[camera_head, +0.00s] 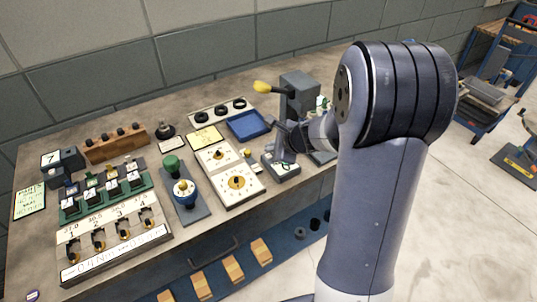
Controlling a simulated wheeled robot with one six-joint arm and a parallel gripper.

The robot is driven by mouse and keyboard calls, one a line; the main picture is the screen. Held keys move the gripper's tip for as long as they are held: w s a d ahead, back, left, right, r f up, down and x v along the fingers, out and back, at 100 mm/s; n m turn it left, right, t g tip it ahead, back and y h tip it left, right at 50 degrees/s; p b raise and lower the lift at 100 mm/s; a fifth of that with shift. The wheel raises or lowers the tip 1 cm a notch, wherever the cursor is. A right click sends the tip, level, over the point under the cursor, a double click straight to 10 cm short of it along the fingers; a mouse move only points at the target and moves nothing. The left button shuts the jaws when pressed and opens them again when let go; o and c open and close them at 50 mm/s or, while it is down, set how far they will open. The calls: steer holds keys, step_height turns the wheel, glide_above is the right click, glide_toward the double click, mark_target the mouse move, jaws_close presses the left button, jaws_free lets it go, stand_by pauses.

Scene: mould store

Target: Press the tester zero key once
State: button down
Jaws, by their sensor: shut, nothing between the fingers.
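A small grey box (281,172) sits on the bench below my gripper; it looks like the tester, though I cannot read any marking on it. My gripper (285,158) is shut and empty, pointing down at the top of this box. Its fingertips are over or on the box; I cannot tell whether they touch it. The zero key cannot be made out and may be hidden by the fingers. My arm covers the right side of the bench.
A grey block (299,86) with a yellow-knobbed lever (263,87) stands behind my gripper. A blue tray (248,133) and a white dial panel (236,187) lie to the left. Farther left are a numbered rack (112,245) and a wooden block (117,146).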

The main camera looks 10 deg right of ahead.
steer(key=shift+r, duration=0.15)
step_height(320, 180, up, 5)
steer(key=p, duration=0.4)
stand_by(0.4)
